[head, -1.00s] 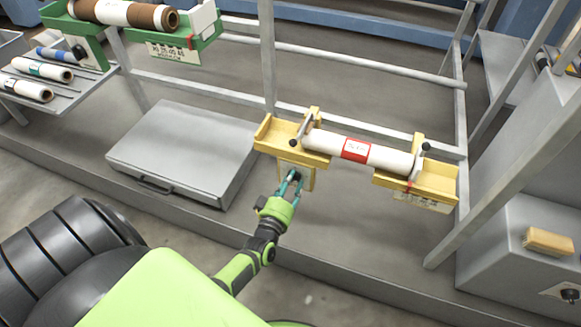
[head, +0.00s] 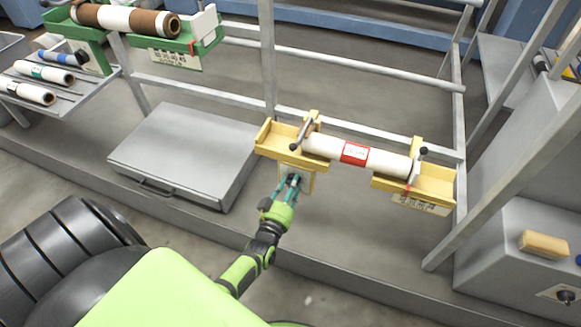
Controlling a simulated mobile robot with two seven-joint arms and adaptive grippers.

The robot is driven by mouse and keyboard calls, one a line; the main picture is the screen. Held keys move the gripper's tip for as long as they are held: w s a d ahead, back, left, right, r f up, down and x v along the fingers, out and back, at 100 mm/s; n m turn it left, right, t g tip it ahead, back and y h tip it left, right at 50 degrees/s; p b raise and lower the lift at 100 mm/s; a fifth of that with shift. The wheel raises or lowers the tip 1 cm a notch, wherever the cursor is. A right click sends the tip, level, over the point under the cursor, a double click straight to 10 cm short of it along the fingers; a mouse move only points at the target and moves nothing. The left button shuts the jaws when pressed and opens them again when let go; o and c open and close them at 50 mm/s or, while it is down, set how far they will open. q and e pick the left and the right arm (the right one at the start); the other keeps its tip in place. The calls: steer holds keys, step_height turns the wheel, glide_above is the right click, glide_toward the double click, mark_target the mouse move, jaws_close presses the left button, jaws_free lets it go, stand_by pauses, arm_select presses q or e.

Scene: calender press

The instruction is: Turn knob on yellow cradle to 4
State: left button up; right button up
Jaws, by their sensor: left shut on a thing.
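The yellow cradle (head: 279,147) holds a white roll (head: 325,145) with a red-edged label, lying across its two yellow ends. A plate with the knob (head: 306,182) hangs below the cradle's left end. My left gripper (head: 291,181) reaches up to this plate, with its fingers shut on the knob. The fingers cover most of the knob, so its setting cannot be read. A number strip (head: 420,204) is on the front of the cradle's right end, too small to read. My right gripper is not in the view.
A grey case (head: 185,150) lies on the platform at left. A green cradle (head: 185,45) with a brown and white roll is at upper left, beside a rack of several rolls (head: 45,72). A grey box (head: 510,235) with a tan block (head: 544,244) stands at right.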

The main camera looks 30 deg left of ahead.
arm_select(q)
steer(key=shift+w+d, duration=0.1)
steer(key=o, duration=1.2)
steer(key=shift+c, duration=0.2)
steer(key=v, duration=1.2)
